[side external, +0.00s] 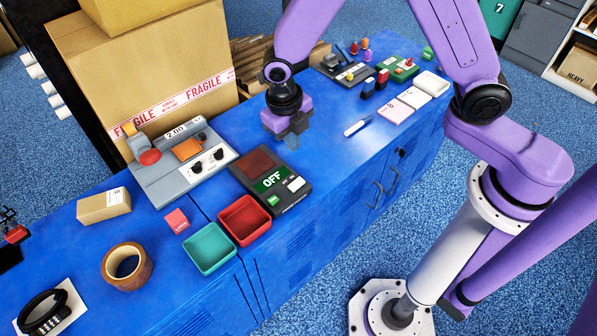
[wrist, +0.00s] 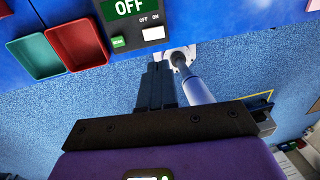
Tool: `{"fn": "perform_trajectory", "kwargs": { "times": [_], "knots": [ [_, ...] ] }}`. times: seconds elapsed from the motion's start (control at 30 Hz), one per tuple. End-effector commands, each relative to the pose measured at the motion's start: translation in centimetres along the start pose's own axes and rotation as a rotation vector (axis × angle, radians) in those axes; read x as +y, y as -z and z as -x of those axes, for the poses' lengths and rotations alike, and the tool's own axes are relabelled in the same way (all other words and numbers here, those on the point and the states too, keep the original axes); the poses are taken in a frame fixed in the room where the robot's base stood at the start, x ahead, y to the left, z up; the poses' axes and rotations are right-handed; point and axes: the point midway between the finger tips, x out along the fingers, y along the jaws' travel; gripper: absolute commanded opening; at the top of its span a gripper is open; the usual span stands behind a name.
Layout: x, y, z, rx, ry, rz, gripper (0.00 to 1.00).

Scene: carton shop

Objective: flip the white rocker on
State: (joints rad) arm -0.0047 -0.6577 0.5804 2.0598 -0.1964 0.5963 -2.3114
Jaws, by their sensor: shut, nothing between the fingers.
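The dark control box (side external: 245,184) lies on the blue bench, with a green display (side external: 273,179) reading OFF. The white rocker (side external: 296,184) sits at the box's right edge, near the display; a green button (side external: 272,200) is on its front part. In the wrist view the white rocker (wrist: 153,33) shows under small OFF and ON labels, beside the green button (wrist: 117,42). My gripper (side external: 292,141) is shut and empty, raised beyond the box's back right end, apart from the rocker. Its fingertips also show in the wrist view (wrist: 158,66), below the rocker in the picture.
A grey machine (side external: 165,190) with knobs and a red knob stands left of the box. A red tray (side external: 244,222) and a teal tray (side external: 208,249) stand in front of it. A large carton (side external: 150,70) is behind. A white-and-blue pen-like item (side external: 357,127) lies to the right.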

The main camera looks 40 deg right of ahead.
Motion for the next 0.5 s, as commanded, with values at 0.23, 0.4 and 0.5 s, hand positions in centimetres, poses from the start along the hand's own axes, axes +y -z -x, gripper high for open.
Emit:
{"fn": "perform_trajectory", "kwargs": {
  "times": [0.23, 0.4, 0.5],
  "knots": [
    [-0.1, 0.0, -1.5, 0.003, 0.003, 0.000, 0.00],
    [-0.1, 0.1, -4.1, 0.005, 0.004, 0.001, 0.00],
    [-0.1, 0.1, -5.8, 0.004, 0.004, 0.001, 0.00]
  ]
}}
